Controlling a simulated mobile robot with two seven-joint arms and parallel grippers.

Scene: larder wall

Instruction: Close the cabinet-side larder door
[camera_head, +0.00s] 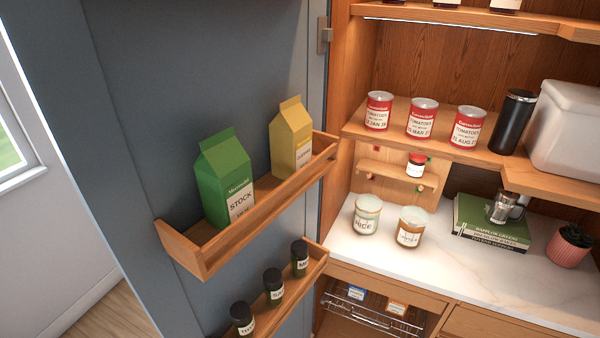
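The larder door (150,90) is a tall grey-blue panel on the left, standing wide open with its inner face towards me. A hinge (324,36) shows where it meets the wooden cabinet. An upper door rack (215,247) holds a green stock carton (222,170) and a yellow carton (291,138). A lower door rack (290,300) holds several dark-lidded spice jars (273,286). The door's outer face and handle are hidden. Neither of my grippers is in view.
Inside the larder, several tomato tins (422,118), a black flask (512,122) and a white bin (568,128) stand on a shelf. Jars (367,214), green books (490,222) and a potted plant (570,245) stand on the marble counter (440,265). A window is at far left.

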